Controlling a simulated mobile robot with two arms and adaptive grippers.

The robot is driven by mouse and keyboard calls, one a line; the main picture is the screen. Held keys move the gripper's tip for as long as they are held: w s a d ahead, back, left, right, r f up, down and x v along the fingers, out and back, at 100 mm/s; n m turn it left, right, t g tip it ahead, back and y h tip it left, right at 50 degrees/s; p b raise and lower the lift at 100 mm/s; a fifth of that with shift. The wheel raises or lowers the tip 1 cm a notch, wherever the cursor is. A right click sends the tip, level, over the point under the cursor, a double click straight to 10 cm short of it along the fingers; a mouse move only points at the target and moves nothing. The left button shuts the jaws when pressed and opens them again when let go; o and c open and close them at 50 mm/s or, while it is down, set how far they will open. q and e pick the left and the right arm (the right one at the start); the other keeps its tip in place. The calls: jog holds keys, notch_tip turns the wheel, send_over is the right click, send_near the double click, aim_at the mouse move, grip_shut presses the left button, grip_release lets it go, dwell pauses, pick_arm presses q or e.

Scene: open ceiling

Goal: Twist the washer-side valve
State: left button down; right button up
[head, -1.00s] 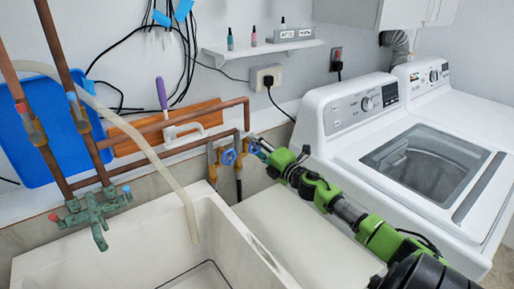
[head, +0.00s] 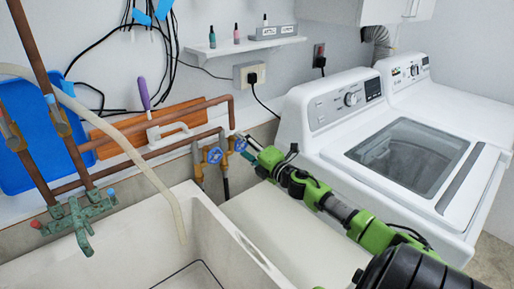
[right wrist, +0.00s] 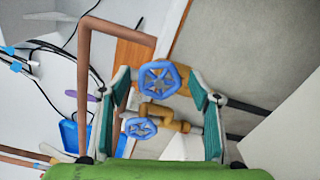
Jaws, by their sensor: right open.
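Two blue valve handles sit on brass valves on the copper pipes behind the sink. The washer-side valve (head: 240,144) is the right one in the head view. In the right wrist view its larger blue wheel (right wrist: 160,78) lies between the fingers of my right gripper (right wrist: 163,92). The other valve (head: 215,155) also shows in the right wrist view (right wrist: 141,127), lower and smaller. My right gripper (head: 248,145) is open, its fingers on either side of the washer-side valve, with gaps to the wheel. My left gripper is not in view.
The washer (head: 330,110) stands right of my arm. The white sink (head: 225,240) is in front. The green faucet (head: 78,217), copper pipes (head: 165,108) and a pale hose (head: 150,170) are at the left. Black cords hang on the wall.

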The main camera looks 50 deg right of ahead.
jog(key=s+a, duration=0.1)
jog(key=s, duration=0.9)
jog(key=shift+s, duration=0.35)
jog(key=shift+a, duration=0.1)
